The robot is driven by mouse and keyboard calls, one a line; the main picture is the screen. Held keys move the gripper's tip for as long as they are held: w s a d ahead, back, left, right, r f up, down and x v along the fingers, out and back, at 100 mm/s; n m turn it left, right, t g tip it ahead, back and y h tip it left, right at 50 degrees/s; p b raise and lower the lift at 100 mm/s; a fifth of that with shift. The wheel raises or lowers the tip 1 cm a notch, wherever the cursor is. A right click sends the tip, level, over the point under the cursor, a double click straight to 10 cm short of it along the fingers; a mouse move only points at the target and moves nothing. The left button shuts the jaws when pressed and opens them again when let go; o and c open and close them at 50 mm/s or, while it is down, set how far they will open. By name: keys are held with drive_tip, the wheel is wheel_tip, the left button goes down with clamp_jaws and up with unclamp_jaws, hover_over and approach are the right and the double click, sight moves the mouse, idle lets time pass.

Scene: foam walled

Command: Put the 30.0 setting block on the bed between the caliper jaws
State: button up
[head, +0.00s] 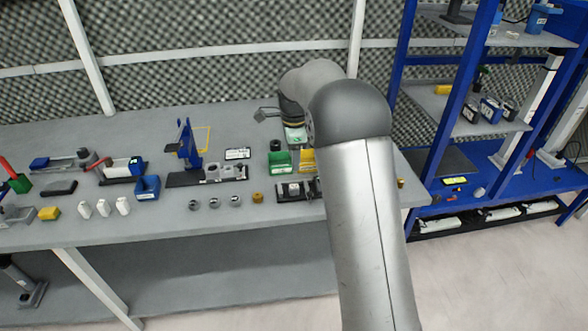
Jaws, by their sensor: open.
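Three small white blocks (103,208) stand in a row at the front left of the bench. They may be the setting blocks, but no marking is legible, so I cannot tell which is the 30.0 one. A fixture with a dark base and a blue upright (187,150) stands mid-bench. Another dark-based fixture (287,195) sits at the front, partly behind my arm. I cannot tell which device has the caliper jaws. My wrist and forearm hide part of the bench's right side.
A green bin (280,160) and a yellow bin (307,160) stand below my wrist. Several small round parts (214,202) line the front. Blue shelving (425,105) rises at the right.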

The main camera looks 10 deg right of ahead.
drive_tip(key=s+r+n, duration=0.3)
drive_tip(key=s+n, duration=0.2)
drive_tip(key=s, duration=0.5)
drive_tip(key=s+r+n, duration=0.3)
drive_tip(key=s+n, duration=0.2)
drive_tip(key=s, duration=0.6)
drive_tip(key=s+f+n, duration=0.2)
drive_tip(key=s+n, duration=0.2)
drive_tip(key=s, duration=0.4)
drive_tip(key=s+f+n, duration=0.3)
drive_tip(key=s+n, duration=0.2)
drive_tip(key=s, duration=0.3)
drive_tip(key=shift+s+a, duration=0.25)
drive_tip(key=shift+a, duration=0.15)
